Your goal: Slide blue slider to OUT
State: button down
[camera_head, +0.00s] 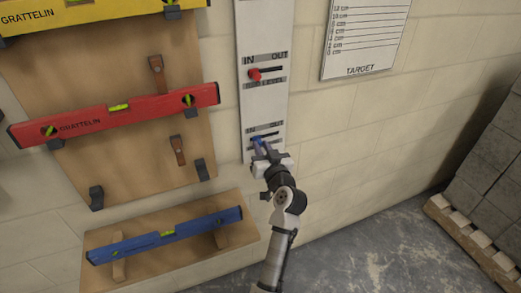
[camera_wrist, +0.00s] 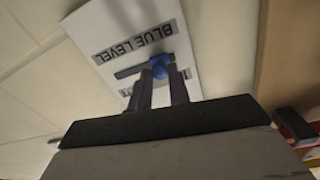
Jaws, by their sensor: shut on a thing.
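The blue slider knob (camera_wrist: 160,64) sits on the lower part of a white panel (camera_head: 265,105) on the wall. In the wrist view, its dark slot (camera_wrist: 128,72) extends to the left of the knob, below the upside-down "BLUE LEVEL" label (camera_wrist: 135,38). My gripper (camera_head: 261,149) is at the panel and is shut on the blue knob, with one finger on each side in the wrist view. In the head view the knob is mostly covered by my gripper and appears toward the left part of the slot.
A red slider (camera_head: 255,74) sits at the IN side of the upper slot. To the left hang yellow (camera_head: 100,12), red (camera_head: 90,119) and blue (camera_head: 165,235) levels on wooden boards. A TARGET sheet (camera_head: 366,38) hangs right. Blocks on a pallet (camera_head: 470,240) stand far right.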

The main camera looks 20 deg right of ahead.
aim_at(276, 133)
jog(key=d+b, duration=0.3)
jog(key=d, duration=0.3)
jog(key=shift+w+f, duration=0.1)
jog(key=shift+d, duration=0.35)
jog(key=c, duration=1.3)
grip_release()
jog(key=shift+d, duration=0.15)
jog(key=s+b, duration=0.3)
jog(key=s, duration=1.1)
jog(key=shift+a+b, duration=0.25)
jog(key=shift+b, duration=0.1)
